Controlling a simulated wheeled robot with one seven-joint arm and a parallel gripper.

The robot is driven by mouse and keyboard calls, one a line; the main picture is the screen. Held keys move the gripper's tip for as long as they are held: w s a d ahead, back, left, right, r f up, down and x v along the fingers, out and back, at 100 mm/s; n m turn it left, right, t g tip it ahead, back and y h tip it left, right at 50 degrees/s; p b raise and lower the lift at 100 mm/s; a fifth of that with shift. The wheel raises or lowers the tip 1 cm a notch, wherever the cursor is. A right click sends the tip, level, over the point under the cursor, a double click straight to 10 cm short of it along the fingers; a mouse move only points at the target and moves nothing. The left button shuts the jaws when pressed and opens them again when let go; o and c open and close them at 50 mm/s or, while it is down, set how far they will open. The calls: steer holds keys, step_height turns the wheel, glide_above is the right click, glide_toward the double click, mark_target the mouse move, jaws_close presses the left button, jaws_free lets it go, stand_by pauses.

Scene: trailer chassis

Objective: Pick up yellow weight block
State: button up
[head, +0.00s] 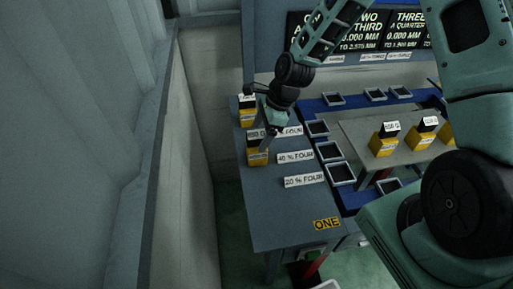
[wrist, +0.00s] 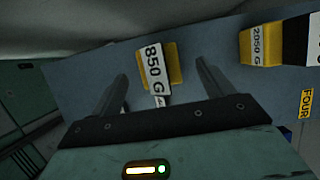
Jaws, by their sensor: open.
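A yellow weight block (wrist: 174,64) with a white "850 G" label shows in the wrist view, ahead of my gripper (wrist: 162,72). My gripper's two fingers are spread apart, with the block in line with the gap between them. In the head view, my gripper (head: 264,142) points down at a yellow block (head: 256,157) on the left part of the grey-blue table and partly covers it. Whether the fingers touch the block cannot be told. Another yellow block (head: 247,118) stands behind it, and a block labelled "2050 G" (wrist: 262,46) shows at the wrist view's upper right.
Several more yellow blocks, such as one (head: 384,145), stand on a raised grey platform (head: 362,127) at right. Percentage signs (head: 304,180) and dark square trays (head: 340,172) lie right of my gripper. A wall (head: 200,120) runs along the table's left side.

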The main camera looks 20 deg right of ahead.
steer(key=shift+p+x, duration=0.6)
steer(key=shift+x, duration=1.4)
steer(key=shift+s, duration=0.15)
steer(key=c, duration=1.7)
steer(key=shift+r+b, duration=1.2)
steer(key=shift+r, duration=3.8)
